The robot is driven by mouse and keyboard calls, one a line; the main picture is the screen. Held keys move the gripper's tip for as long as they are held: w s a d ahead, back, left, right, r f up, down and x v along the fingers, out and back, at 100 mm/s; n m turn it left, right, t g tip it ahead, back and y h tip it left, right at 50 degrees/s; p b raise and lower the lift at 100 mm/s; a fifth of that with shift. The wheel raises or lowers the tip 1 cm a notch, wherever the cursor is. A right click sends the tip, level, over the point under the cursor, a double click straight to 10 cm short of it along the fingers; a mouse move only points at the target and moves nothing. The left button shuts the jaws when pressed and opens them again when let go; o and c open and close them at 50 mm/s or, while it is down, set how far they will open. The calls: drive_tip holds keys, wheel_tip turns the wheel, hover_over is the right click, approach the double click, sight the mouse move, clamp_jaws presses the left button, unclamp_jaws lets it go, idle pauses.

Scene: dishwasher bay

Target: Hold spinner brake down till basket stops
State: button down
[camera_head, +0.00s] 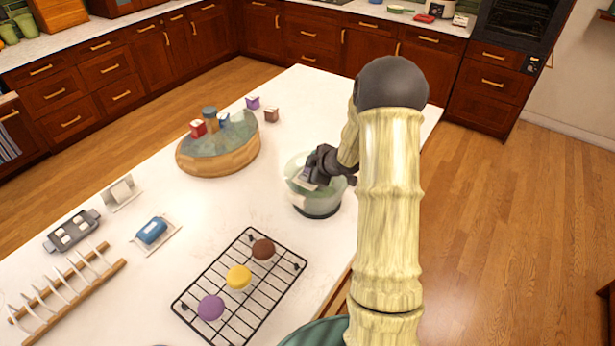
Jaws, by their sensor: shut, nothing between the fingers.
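The salad spinner (317,210), a clear greenish bowl on a dark base, stands on the white counter near its right edge. My gripper (308,181) is shut and empty, pointing down and left over the spinner's top. Its fingertips look to be at or just above the lid; I cannot tell whether they touch it. The gripper and wrist hide the brake and much of the lid. The basket inside is not clear enough to tell whether it turns.
A black wire rack (212,305) with three round coloured pieces lies in front. A round wooden turntable (218,157) with jars stands behind left. A blue sponge (152,230) on a dish and a wooden plate rack (75,285) are at left. Counter between them is clear.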

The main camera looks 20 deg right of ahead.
drive_tip(key=shift+r+p, duration=2.35)
drive_tip(key=shift+r, duration=0.25)
drive_tip(key=shift+s+a+b, duration=0.1)
drive_tip(key=shift+a+b, duration=0.1)
drive_tip(key=shift+b, duration=0.1)
drive_tip(key=s+a+m+g+h+b, duration=0.1)
drive_tip(key=s+a+m+g+b, duration=0.2)
drive_tip(key=s, duration=1)
drive_tip(key=s+a+m+g+h+b, duration=0.1)
drive_tip(key=s+a+m+g+b, duration=0.2)
drive_tip(key=s+a+m, duration=0.6)
drive_tip(key=s+b, duration=0.2)
drive_tip(key=s, duration=0.2)
drive_tip(key=shift+s+a, duration=0.4)
drive_tip(key=shift+f, duration=0.1)
drive_tip(key=shift+w+d, duration=0.1)
drive_tip(key=shift+w, duration=0.05)
